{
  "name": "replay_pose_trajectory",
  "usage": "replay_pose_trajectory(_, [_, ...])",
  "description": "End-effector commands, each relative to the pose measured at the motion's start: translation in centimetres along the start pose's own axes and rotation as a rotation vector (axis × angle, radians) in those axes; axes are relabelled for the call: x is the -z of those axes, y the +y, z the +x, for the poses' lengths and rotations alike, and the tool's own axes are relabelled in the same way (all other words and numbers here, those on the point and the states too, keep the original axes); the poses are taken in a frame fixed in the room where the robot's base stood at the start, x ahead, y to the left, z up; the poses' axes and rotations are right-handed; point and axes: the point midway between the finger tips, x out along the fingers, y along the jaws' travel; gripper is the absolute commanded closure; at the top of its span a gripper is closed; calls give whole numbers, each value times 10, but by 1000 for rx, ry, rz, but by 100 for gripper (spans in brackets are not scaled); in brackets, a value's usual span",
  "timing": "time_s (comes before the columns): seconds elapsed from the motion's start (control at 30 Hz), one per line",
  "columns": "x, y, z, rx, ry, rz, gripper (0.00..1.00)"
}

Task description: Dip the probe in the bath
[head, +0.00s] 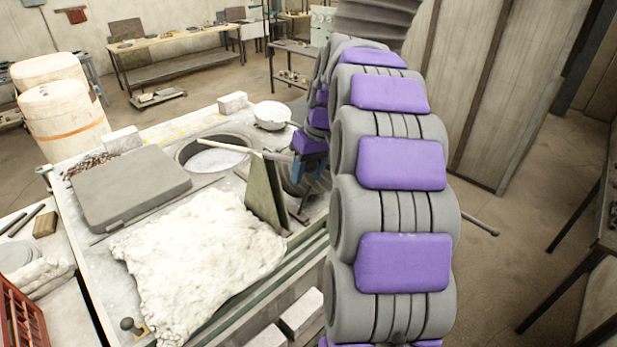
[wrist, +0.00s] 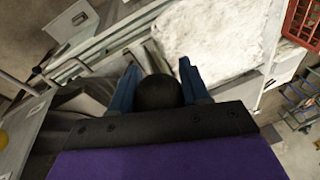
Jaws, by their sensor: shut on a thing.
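The probe (head: 232,146) is a long pale rod in the head view. It reaches left from my gripper (head: 307,170), and its far end is over the bath. The bath (head: 214,161) is a round dark-rimmed opening in the bench top with pale grey contents. The rod appears above the contents; I cannot tell whether its tip touches them. In the wrist view my gripper (wrist: 159,84) has its blue fingers on either side of a dark rounded end (wrist: 158,93), seemingly the probe's handle. The fingertips are partly hidden in the head view.
A white bowl (head: 272,115) and a pale block (head: 232,102) stand behind the bath. A grey slab (head: 130,186) lies left of it, a rough white sheet (head: 195,250) in front. An upright greenish plate (head: 265,197) stands close to my gripper.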

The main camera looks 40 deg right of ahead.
Motion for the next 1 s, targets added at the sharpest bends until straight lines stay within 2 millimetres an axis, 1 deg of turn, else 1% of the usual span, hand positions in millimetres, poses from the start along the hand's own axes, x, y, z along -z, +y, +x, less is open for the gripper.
replay_pose_trajectory(0.03, [6,-2,-8,-4,0,-3,100])
replay_pose_trajectory(0.1, [11,-4,-17,-3,0,-1,100])
replay_pose_trajectory(0.3, [24,-9,-37,-5,1,0,100])
replay_pose_trajectory(0.5, [26,-10,-44,-3,0,0,100])
replay_pose_trajectory(0.77, [25,-10,-45,-4,2,1,100])
replay_pose_trajectory(0.8, [25,-10,-45,-4,3,1,51])
replay_pose_trajectory(1.0, [26,-10,-44,-3,-1,1,32])
